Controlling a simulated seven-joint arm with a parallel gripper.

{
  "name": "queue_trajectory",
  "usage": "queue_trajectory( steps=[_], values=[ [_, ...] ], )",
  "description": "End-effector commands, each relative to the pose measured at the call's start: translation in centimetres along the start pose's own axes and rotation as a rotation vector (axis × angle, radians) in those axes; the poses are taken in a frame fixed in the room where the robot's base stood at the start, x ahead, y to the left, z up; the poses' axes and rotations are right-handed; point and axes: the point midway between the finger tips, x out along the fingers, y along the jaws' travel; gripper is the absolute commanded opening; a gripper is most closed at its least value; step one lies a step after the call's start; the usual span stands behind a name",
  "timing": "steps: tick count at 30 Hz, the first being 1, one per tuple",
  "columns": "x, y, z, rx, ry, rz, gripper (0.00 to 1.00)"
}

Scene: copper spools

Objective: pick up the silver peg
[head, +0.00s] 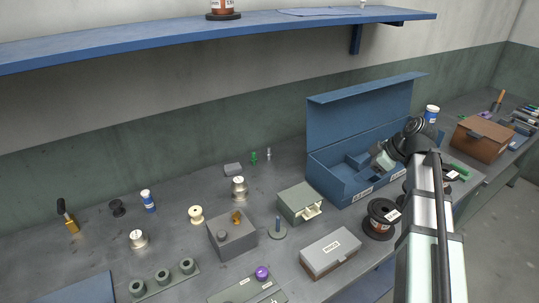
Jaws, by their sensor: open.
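A small silver peg (268,154) stands upright on the grey bench near the back wall, just right of a green peg (253,157). My gripper (375,168) is far to the right of the silver peg, over or inside the open blue box (332,185). It is apart from the peg. Its fingers are small here and partly hidden against the box, but the gripper is open, and I see nothing held.
A grey-green drawer box (298,203) stands to the front right. The blue box's raised lid (362,110) rises between the pegs' area and the right side. A blue shelf (150,35) hangs above.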

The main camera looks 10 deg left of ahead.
Motion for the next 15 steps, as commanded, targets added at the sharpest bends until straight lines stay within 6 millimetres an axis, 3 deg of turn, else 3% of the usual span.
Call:
queue_trajectory(
  steps=[3, 15],
  values=[
    [0.8, -2.1, -2.7, -0.092, -0.095, -0.028, 0.46],
    [1.1, -9.2, -10.0, -0.36, -0.408, -0.083, 0.46]
  ],
)
